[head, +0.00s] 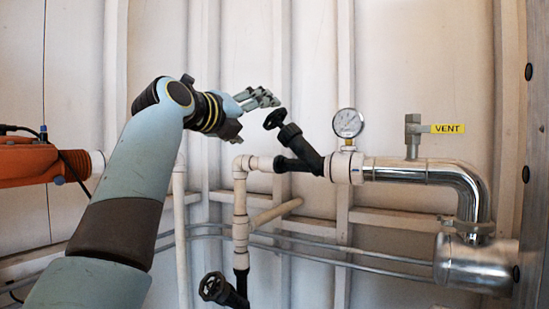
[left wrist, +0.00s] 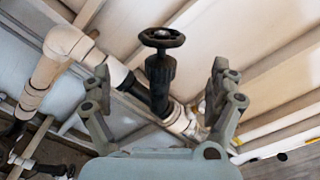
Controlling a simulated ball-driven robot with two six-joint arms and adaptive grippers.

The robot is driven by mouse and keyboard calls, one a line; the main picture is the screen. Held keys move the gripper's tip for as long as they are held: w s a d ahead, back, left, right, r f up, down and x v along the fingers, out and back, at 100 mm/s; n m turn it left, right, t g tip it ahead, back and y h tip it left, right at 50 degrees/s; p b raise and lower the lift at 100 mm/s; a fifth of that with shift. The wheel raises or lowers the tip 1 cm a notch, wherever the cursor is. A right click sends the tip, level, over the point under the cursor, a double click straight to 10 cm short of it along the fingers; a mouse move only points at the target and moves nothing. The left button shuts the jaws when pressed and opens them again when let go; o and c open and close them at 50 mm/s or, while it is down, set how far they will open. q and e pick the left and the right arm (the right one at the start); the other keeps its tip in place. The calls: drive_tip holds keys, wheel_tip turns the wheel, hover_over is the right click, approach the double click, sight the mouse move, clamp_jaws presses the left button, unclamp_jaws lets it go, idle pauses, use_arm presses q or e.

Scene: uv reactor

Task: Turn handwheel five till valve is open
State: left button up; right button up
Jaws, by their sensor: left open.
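A black handwheel (head: 275,119) sits on a black angled valve body (head: 300,150) at the middle of the head view. The same handwheel (left wrist: 161,38) shows in the left wrist view, beyond and between my fingers. My left gripper (head: 268,98) is open and empty, just left of and slightly above the handwheel in the head view. Its fingers (left wrist: 165,95) stand wide apart in the left wrist view, with no contact visible. A second black handwheel (head: 212,286) is low in the head view. No number shows on either wheel. My right gripper is not in view.
A pressure gauge (head: 348,123) stands right of the upper valve. A yellow VENT tag (head: 447,128) and a shiny metal pipe (head: 425,172) are farther right. White pipe (head: 240,205) runs down below the valve. An orange device (head: 35,163) is at the left.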

sight(273, 120)
use_arm(q)
drive_tip(key=x, duration=1.1)
drive_tip(key=shift+r, duration=0.2)
drive_tip(key=shift+a, duration=0.1)
drive_tip(key=c, duration=1.1)
drive_tip(key=p, duration=0.2)
drive_tip(key=y+p, duration=0.1)
drive_tip(key=shift+r+n+y+p, duration=0.3)
drive_tip(key=shift+n+p, duration=0.05)
drive_tip(key=shift+n, duration=0.05)
drive_tip(key=shift+f, duration=0.15)
drive_tip(key=shift+f+y, duration=0.25)
drive_tip(key=shift+y, duration=0.05)
